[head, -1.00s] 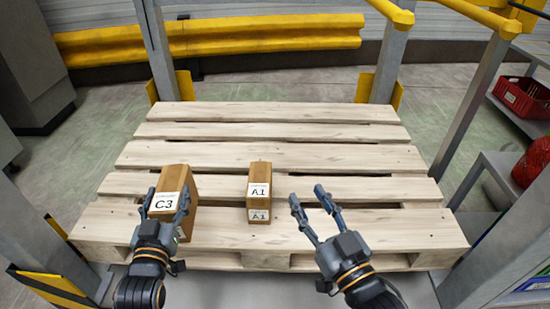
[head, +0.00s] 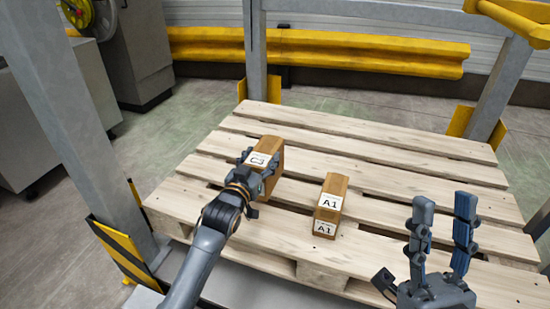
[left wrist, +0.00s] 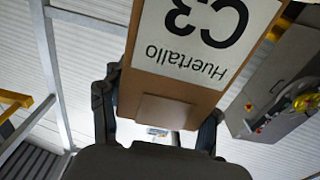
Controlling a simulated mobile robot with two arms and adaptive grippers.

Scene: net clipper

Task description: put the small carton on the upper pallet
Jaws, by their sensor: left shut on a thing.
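A brown carton labelled C3 (head: 272,181) is in my left gripper (head: 256,168) at the left part of the wooden pallet (head: 355,148). In the left wrist view the gripper's fingers (left wrist: 157,115) sit on either side of this carton (left wrist: 165,82), its label upside down. I cannot tell if its base touches the planks. A narrower carton labelled A1 (head: 331,190) stands on the pallet to the right, apart from both grippers. My right gripper (head: 444,203) is open and empty at the pallet's front right, fingers pointing up.
Grey posts (head: 88,130) stand at the pallet's left and back, some with yellow guards. A yellow barrier (head: 370,52) runs behind. A grey cabinet (head: 50,105) is on the left. The pallet's back and right planks are clear.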

